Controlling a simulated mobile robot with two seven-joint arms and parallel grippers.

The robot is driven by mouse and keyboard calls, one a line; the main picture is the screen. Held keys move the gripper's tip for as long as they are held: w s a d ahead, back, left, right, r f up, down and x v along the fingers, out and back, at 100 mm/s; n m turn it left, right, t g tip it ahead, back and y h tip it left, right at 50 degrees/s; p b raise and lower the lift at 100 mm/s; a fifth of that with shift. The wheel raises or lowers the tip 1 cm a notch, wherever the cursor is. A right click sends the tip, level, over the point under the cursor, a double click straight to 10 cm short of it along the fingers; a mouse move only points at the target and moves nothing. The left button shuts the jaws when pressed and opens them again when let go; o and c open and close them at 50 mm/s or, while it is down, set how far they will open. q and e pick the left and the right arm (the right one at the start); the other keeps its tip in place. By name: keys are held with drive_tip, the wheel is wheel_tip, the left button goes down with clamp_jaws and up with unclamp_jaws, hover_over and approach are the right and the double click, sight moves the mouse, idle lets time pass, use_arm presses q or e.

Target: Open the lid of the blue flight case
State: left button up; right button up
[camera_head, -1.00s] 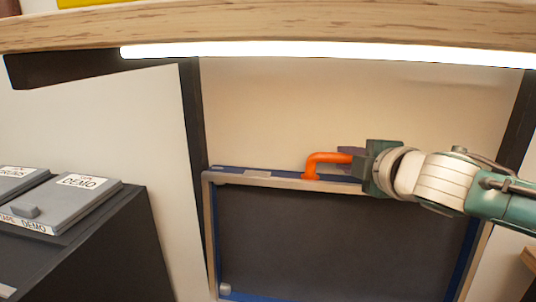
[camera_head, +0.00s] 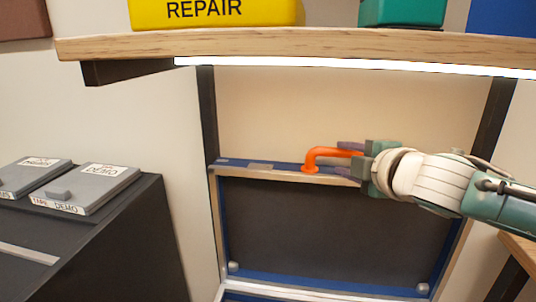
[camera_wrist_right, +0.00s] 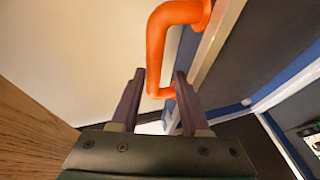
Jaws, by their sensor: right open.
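The blue flight case's lid (camera_head: 335,225) stands raised, its dark panel framed by blue and silver edges. An orange handle (camera_head: 318,157) is fixed at its top edge. A silver rim of the case (camera_head: 300,291) shows below the lid; most of the case body is out of view. My right gripper (camera_head: 352,150) is open at the right end of the handle. In the right wrist view, the purple fingers (camera_wrist_right: 155,97) lie on either side of the lower part of the orange handle (camera_wrist_right: 158,50). Contact cannot be told. My left gripper is not in view.
A wooden shelf (camera_head: 300,47) with a light strip runs above the lid, carrying a yellow box (camera_head: 215,12) and other boxes. Dark posts flank the lid. A black cabinet (camera_head: 120,235) with grey demo cases (camera_head: 90,187) stands left. A wooden edge (camera_head: 520,250) is at right.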

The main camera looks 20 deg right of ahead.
drive_tip(key=shift+o, duration=0.5)
drive_tip(key=p+v, duration=0.2)
drive_tip(key=v, duration=0.8)
